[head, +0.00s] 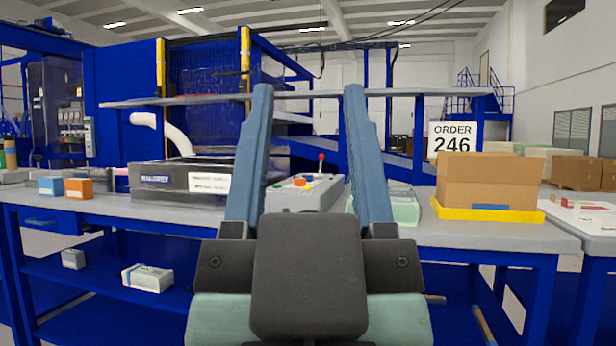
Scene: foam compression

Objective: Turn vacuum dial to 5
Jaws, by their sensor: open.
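My gripper (308,92) is in the middle of the head view, with its two long blue fingers apart and pointing up and away from me. Nothing is between the fingertips. A grey control box (318,196) sits on the workbench and shows between the fingers. It has a red-knobbed lever (321,165) and small orange, red and green controls (299,182) on top. The vacuum dial cannot be made out clearly; the controls are too small to read.
The grey workbench (430,230) spans the view. A black case (150,178) lies left of the control box, with orange (79,188) and blue boxes beyond it. A pale green object (402,208) lies right. A cardboard box (490,180) sits in a yellow tray (450,212) below an order 246 sign.

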